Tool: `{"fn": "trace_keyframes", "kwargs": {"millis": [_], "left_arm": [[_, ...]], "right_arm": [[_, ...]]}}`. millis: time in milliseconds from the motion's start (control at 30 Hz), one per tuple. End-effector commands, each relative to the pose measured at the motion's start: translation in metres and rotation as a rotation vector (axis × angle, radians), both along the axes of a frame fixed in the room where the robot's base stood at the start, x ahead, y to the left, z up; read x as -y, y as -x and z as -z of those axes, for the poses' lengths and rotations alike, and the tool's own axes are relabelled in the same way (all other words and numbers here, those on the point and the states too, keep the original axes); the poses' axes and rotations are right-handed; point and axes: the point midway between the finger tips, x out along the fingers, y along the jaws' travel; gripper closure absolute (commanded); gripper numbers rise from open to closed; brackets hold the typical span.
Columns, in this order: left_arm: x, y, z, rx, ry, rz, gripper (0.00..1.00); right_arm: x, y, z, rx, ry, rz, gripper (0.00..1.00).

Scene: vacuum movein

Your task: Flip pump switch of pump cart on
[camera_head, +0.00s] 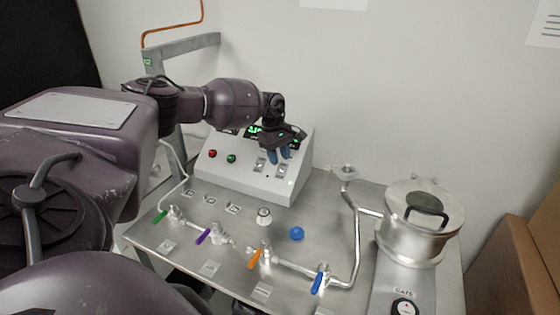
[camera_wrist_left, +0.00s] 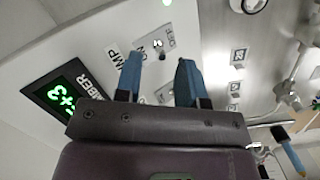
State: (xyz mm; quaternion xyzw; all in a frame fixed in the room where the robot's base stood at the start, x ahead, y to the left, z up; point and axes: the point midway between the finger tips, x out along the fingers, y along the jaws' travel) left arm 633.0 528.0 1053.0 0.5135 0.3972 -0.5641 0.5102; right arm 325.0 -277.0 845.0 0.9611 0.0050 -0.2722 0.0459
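The grey control box (camera_head: 240,176) stands at the back of the metal cart top, with a lit green display, red and green buttons and two switch plates. My left gripper (camera_head: 279,155) has two blue fingers in front of the switch plates and partly hides them. In the left wrist view the left gripper (camera_wrist_left: 159,60) is open, its fingers apart with nothing between them. The pump switch (camera_wrist_left: 160,50) shows just beyond the fingertips, beside ON/OFF lettering and a partly hidden PUMP label. Whether the fingers touch it, I cannot tell. My right gripper is out of view.
Valves with green, purple, orange (camera_head: 256,259) and blue (camera_head: 319,281) handles line the cart's front. A blue knob (camera_head: 297,233) sits behind them. A lidded steel chamber (camera_head: 410,238) stands at right, joined by a pipe. Cardboard boxes (camera_head: 515,262) stand at far right.

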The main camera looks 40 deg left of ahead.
Motion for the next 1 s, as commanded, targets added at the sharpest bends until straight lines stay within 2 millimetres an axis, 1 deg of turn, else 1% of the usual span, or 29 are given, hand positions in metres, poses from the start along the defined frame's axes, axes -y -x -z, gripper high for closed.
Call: {"fn": "trace_keyframes", "kwargs": {"millis": [100,300,500,667,1000], "left_arm": [[-0.004,0.000,-0.022,0.004,-0.001,0.000,0.64],[-0.010,0.002,-0.057,0.004,0.000,0.000,0.64],[-0.013,0.004,-0.081,0.001,0.000,0.001,0.64],[-0.014,0.004,-0.088,0.001,0.000,0.001,0.64],[-0.015,0.004,-0.089,0.001,0.000,0.001,0.64]], "right_arm": [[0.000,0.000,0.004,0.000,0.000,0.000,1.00],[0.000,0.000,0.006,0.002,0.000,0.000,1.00],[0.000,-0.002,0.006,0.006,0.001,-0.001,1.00],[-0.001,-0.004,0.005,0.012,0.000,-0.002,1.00],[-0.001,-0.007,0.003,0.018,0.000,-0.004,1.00]]}}
